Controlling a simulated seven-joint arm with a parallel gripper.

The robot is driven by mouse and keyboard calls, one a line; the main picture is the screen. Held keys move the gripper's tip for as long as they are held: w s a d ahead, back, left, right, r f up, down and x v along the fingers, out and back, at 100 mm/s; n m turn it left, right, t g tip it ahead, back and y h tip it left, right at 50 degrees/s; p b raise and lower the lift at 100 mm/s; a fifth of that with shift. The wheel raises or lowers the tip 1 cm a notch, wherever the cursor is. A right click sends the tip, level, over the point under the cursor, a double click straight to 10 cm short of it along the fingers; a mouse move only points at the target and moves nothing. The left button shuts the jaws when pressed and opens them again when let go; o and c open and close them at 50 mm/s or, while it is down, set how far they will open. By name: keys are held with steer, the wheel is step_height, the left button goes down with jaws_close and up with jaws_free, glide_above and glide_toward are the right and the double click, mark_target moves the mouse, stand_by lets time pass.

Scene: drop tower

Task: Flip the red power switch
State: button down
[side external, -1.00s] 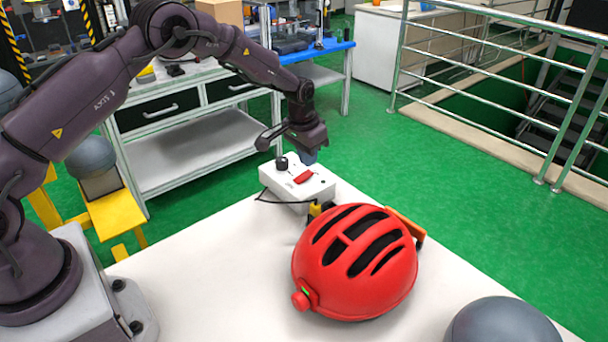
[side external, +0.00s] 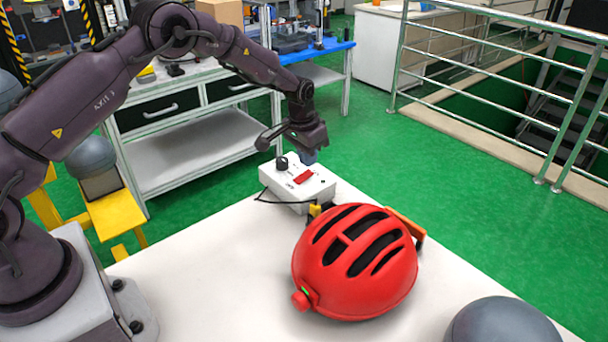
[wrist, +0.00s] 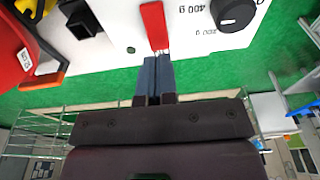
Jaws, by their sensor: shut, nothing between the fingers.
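The red power switch (side external: 304,176) is a red rocker on top of a white control box (side external: 318,190) at the far edge of the white table. A black knob (side external: 281,163) sits beside it. In the wrist view the red switch (wrist: 153,27) shows at the top centre, with the knob (wrist: 232,12) to its right. My gripper (side external: 309,157) is just behind the box in the side view. In the wrist view my gripper's blue fingertips (wrist: 153,62) are together and empty, right at the near end of the switch. I cannot tell whether they touch it.
A red helmet (side external: 350,290) with black slots lies on the white table (side external: 205,262) in front of the box. A grey dome (side external: 500,325) stands at the lower right. A black cable runs from the box's left side. The table's left part is clear.

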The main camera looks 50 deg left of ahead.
mark_target(299, 180)
steer(key=shift+f, duration=1.3)
stand_by(0.7)
steer(key=shift+r, duration=3.5)
steer(key=s, duration=0.1)
steer(key=s+f, duration=0.1)
steer(key=s+g, duration=0.1)
steer(key=shift+d+f, duration=0.2)
steer(key=shift+f, duration=0.1)
steer(key=s+d+r+t, duration=0.2)
steer(key=s+d+r, duration=0.1)
steer(key=s+r, duration=0.9)
steer(key=s+d+r+t, duration=0.2)
steer(key=s+r, duration=0.9)
steer(key=s, duration=0.9)
steer(key=shift+d+r+t, duration=0.4)
steer(key=shift+d, duration=0.35)
steer(key=shift+w+f, duration=0.1)
